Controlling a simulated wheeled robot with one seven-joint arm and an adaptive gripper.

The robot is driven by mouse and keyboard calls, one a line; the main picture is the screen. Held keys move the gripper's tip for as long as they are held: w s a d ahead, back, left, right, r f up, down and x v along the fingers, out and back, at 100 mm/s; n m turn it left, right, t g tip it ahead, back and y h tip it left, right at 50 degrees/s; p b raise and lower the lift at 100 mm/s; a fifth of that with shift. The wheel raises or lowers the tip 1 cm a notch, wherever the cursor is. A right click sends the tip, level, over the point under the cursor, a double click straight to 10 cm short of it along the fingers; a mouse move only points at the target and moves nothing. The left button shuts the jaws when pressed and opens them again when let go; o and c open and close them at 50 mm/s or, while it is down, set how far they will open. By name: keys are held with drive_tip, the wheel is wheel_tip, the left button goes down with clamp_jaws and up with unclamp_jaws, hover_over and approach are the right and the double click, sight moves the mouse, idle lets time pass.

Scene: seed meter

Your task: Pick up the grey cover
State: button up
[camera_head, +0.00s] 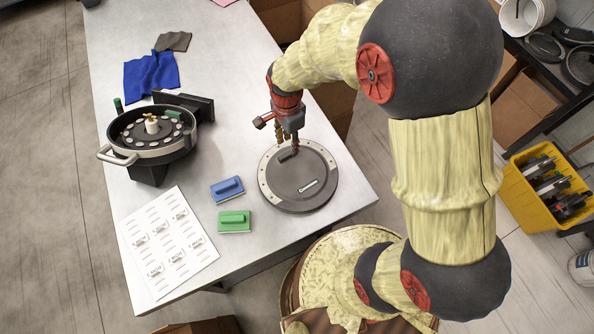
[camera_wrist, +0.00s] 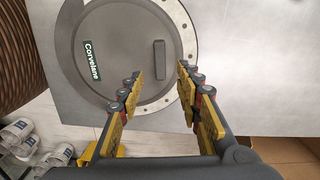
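The grey cover (camera_head: 318,169) is a dark round disc with a pale, hole-dotted band along part of its rim, lying flat near the table's right edge. My gripper (camera_head: 290,142) points down over the cover's back left part, near the handle. In the wrist view my gripper (camera_wrist: 161,73) is open, its fingertips on either side of the line of the handle. I cannot tell how high the tips are above it.
The table (camera_head: 245,100) also holds a seed meter housing (camera_head: 113,154), a blue block (camera_head: 227,188), a green block (camera_head: 234,221), a printed sheet (camera_head: 150,262) and a blue cloth (camera_head: 151,75). A yellow crate (camera_head: 519,193) stands at the right. The table behind my gripper is clear.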

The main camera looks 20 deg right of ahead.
sight(288, 153)
drive_tip(key=shift+a+f+b, duration=0.15)
drive_tip(key=shift+f+b, duration=0.1)
drive_tip(key=shift+f, duration=1.15)
drive_tip(key=shift+a+f+b, duration=0.1)
drive_tip(key=shift+f+b, duration=0.15)
drive_tip(key=shift+f, duration=1.1)
drive_tip(key=c, duration=0.3)
clamp_jaws()
